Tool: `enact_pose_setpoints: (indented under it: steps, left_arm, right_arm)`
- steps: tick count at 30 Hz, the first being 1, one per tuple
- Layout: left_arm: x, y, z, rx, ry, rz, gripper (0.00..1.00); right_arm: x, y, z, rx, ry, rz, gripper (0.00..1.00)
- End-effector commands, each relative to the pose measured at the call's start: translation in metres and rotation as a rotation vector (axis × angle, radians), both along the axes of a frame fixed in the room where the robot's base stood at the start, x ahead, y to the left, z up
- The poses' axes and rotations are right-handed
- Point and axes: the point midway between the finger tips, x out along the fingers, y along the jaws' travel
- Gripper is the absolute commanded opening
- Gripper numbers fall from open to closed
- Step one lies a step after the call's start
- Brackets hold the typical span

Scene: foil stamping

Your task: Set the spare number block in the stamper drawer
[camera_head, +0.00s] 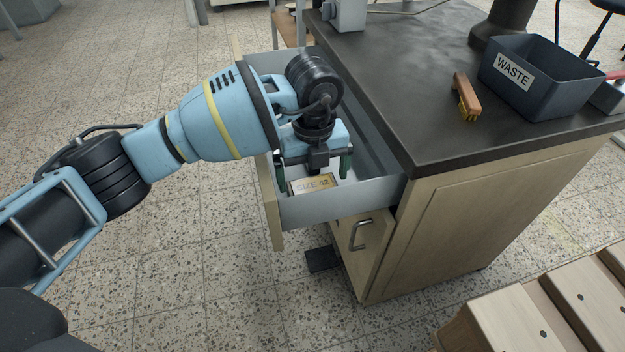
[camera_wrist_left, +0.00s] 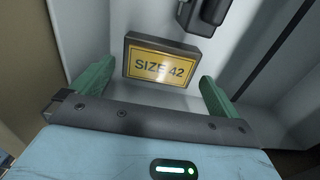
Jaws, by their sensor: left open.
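The number block (camera_head: 313,184), a small block with a yellow face reading "SIZE 42", lies in the open drawer (camera_head: 340,201) of the cabinet. It also shows in the left wrist view (camera_wrist_left: 160,64), between and just beyond the green fingers. My left gripper (camera_head: 315,172) is inside the drawer, pointing down over the block. Its fingers are open, one on each side, and the block looks free of them. In the left wrist view the open left gripper (camera_wrist_left: 155,82) shows at the bottom. My right gripper is not in view.
A dark object (camera_wrist_left: 203,14) is in the drawer beyond the block. On the dark worktop (camera_head: 400,75) are a grey WASTE bin (camera_head: 535,82) and a wooden brush (camera_head: 466,96). A cabinet door with a handle (camera_head: 361,234) is below the drawer. Wooden slats (camera_head: 545,305) are at lower right.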

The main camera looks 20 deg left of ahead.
Motion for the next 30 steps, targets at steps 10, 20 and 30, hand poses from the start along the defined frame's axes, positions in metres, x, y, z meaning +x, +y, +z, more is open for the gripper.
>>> enact_pose_setpoints:
  steps: [10, 20, 30]
  left_arm:
    - [0.000, 0.000, 0.070, 0.000, -0.004, 0.000, 1.00]
    - [0.000, 0.000, 0.087, 0.000, 0.000, 0.000, 1.00]
    - [-0.001, -0.001, 0.089, -0.004, 0.001, -0.003, 1.00]
  right_arm:
    - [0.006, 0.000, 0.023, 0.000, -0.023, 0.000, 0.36]
    - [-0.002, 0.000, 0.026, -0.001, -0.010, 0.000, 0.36]
    - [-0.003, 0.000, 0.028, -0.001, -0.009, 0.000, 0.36]
